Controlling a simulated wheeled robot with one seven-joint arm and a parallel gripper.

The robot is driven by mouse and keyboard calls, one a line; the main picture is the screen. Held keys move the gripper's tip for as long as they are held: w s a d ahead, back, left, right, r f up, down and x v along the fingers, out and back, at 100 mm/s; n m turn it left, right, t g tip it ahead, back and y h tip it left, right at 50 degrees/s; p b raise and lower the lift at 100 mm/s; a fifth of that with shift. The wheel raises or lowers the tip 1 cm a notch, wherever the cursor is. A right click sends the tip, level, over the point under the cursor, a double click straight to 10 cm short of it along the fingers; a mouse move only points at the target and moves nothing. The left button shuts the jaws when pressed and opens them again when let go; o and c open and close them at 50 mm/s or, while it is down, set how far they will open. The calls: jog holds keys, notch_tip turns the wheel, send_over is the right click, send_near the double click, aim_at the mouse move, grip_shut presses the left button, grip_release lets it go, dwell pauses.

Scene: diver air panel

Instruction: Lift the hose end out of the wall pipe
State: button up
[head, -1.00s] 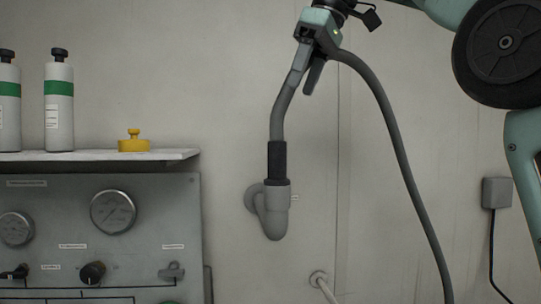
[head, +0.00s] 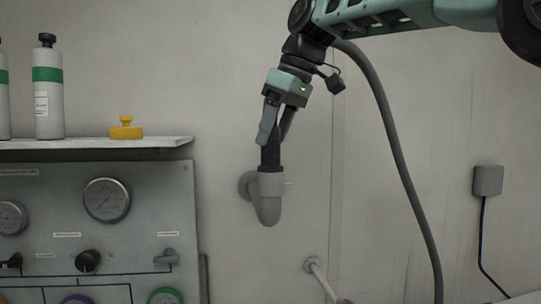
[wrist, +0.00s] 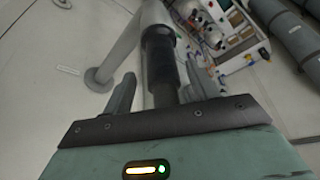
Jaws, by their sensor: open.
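The grey hose (head: 393,130) runs behind my arm. Its end, a black cuff (head: 271,157), stands upright in the mouth of the grey wall pipe (head: 269,197), an elbow on a round wall flange. My gripper (head: 273,140) points down just above the pipe, open, with its fingers on either side of the hose end. In the wrist view, the black cuff (wrist: 160,58) lies between the two fingers of my gripper (wrist: 162,70), with the wall pipe (wrist: 122,48) beyond. The hose just above the cuff is hidden by my gripper in the head view.
At left, a shelf (head: 90,144) holds pale cylinders (head: 48,92) and a yellow knob-like piece (head: 127,128). Below it is a gauge panel (head: 140,225). A thin pipe (head: 318,275) juts from the wall at lower right. The wall around the elbow is clear.

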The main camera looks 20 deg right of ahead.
aim_at(267, 148)
jog(key=shift+p+x, duration=0.8)
jog(key=shift+x, duration=1.2)
jog(key=shift+s, duration=0.2)
jog(key=c, duration=1.1)
jog(key=shift+c, duration=0.2)
jog(key=shift+r, duration=0.1)
jog(key=shift+r+b, duration=0.8)
jog(key=shift+r, duration=4.1)
jog(key=shift+f, duration=0.1)
